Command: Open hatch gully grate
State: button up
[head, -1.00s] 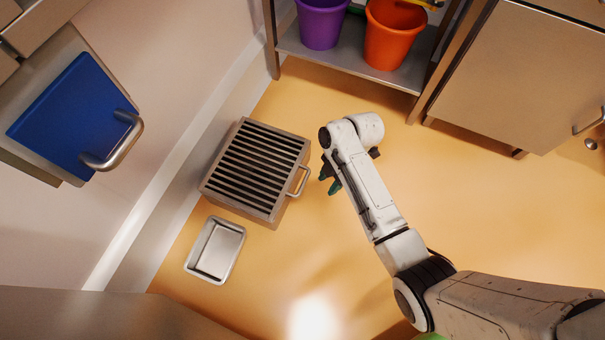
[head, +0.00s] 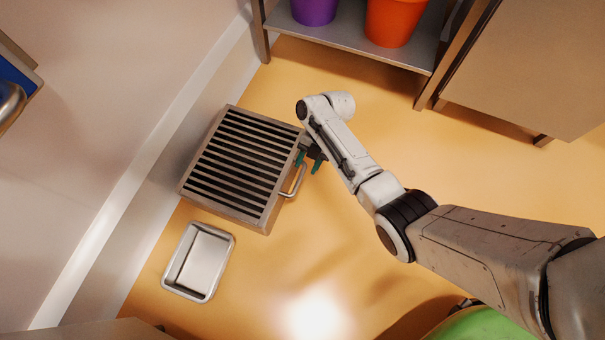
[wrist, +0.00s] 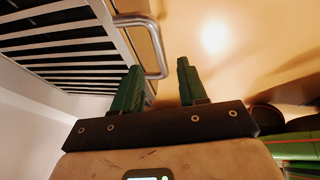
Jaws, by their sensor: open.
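The gully grate (head: 238,165) is a slatted steel lid on a low square box on the floor, lying flat and closed. Its bar handle (head: 293,181) sticks out from the right side. My gripper (head: 311,161) is at the grate's right edge, close to the upper end of the handle. In the wrist view the two green fingers (wrist: 160,88) are apart with nothing between them. There the handle (wrist: 158,50) shows just beyond the fingertips, nearer the left finger, and the slats (wrist: 75,50) fill the upper left. Whether a finger touches the handle I cannot tell.
A shallow metal tray (head: 199,261) lies on the floor below the grate. A shelf (head: 345,32) with a purple bucket (head: 314,10) and an orange bucket (head: 394,20) stands at the top. A wall runs along the left. Orange floor right of the grate is open.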

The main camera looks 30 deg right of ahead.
aim_at(301, 178)
jog(key=b+x, duration=0.2)
jog(key=x, duration=0.3)
jog(key=shift+c, duration=0.4)
grip_shut()
